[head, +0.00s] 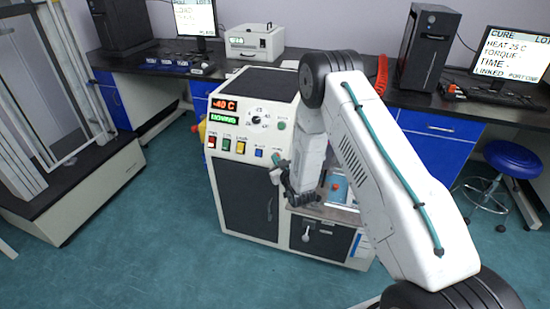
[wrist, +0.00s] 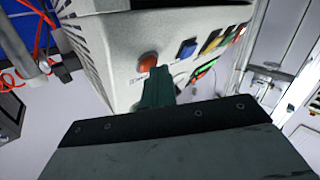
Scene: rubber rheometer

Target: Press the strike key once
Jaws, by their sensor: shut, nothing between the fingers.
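The light grey machine (head: 237,170) has a row of coloured keys on its front: red (head: 212,141), green (head: 226,144), yellow (head: 240,147) and blue (head: 259,153). In the wrist view an orange-red key (wrist: 148,61) is closest to me, with the blue key (wrist: 187,48) beyond it. The labels are too small to read, so I cannot tell which is the strike key. My gripper (head: 276,168) is shut and empty at the right end of the row, hiding the orange-red key in the head view. In the wrist view its dark green fingertips (wrist: 156,86) are just below that key; contact is unclear.
Above the keys are a red display (head: 224,104), a green display (head: 224,119), a dial (head: 256,119) and a green knob (head: 282,126). A lower bench part with a drawer (head: 320,238) adjoins on the right. Open floor (head: 150,240) lies in front and left.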

